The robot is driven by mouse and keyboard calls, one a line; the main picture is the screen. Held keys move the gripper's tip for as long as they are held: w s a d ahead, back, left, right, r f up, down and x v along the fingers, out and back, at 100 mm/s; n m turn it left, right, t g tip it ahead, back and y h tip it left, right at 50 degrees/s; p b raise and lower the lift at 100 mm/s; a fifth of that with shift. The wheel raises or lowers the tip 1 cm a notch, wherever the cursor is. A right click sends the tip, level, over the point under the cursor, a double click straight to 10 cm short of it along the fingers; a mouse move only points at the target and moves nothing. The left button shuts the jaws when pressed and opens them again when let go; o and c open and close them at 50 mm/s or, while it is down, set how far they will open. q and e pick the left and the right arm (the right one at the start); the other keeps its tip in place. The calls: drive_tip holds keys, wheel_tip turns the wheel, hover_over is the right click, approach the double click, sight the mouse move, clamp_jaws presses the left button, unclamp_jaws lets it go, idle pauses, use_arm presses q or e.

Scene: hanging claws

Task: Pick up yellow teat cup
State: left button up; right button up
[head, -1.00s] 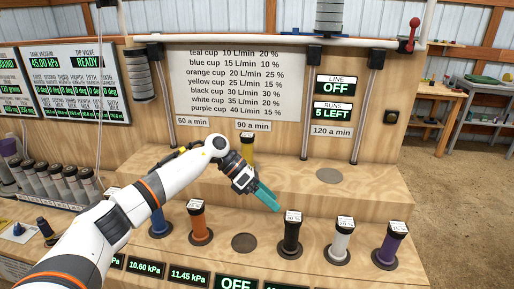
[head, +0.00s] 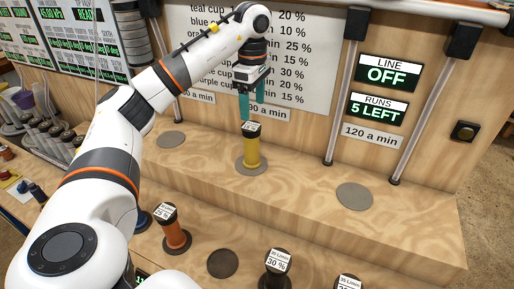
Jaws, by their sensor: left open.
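The yellow teat cup (head: 251,152) stands upright on a round grey pad on the upper wooden step, under the 90 a min label. It has a black top with a white label. My left gripper (head: 252,107) points down just above the cup's top. Its two teal fingers are apart, with nothing seen between them. The fingertips appear close to the cup's top, but I cannot tell the exact gap. My right gripper is not in view.
On the lower step stand an orange cup (head: 173,230), a black cup (head: 277,266) and a partly cut-off white cup (head: 348,282). An empty pad (head: 222,263) lies between orange and black. Empty pads (head: 171,139) (head: 354,196) flank the yellow cup. Vertical rods (head: 345,95) stand behind.

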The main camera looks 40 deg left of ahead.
sight(251, 126)
use_arm(q)
drive_tip(key=shift+s+f, duration=0.2)
drive_tip(key=shift+f, duration=1.25)
drive_tip(key=shift+f+p, duration=0.3)
drive_tip(key=shift+f, duration=0.15)
drive_tip(key=shift+f+p, duration=0.3)
drive_tip(key=shift+f, duration=0.25)
drive_tip(key=f, duration=0.1)
drive_tip(key=f+p, duration=0.1)
drive_tip(key=f, duration=0.1)
drive_tip(key=shift+s+f+p, duration=0.25)
drive_tip(key=shift+p, duration=0.05)
drive_tip(key=shift+f, duration=0.5)
drive_tip(key=shift+w, duration=0.1)
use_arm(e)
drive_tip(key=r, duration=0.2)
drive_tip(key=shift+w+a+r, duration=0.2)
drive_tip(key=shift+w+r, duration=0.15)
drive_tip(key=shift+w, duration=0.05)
use_arm(q)
drive_tip(key=c, duration=1.5)
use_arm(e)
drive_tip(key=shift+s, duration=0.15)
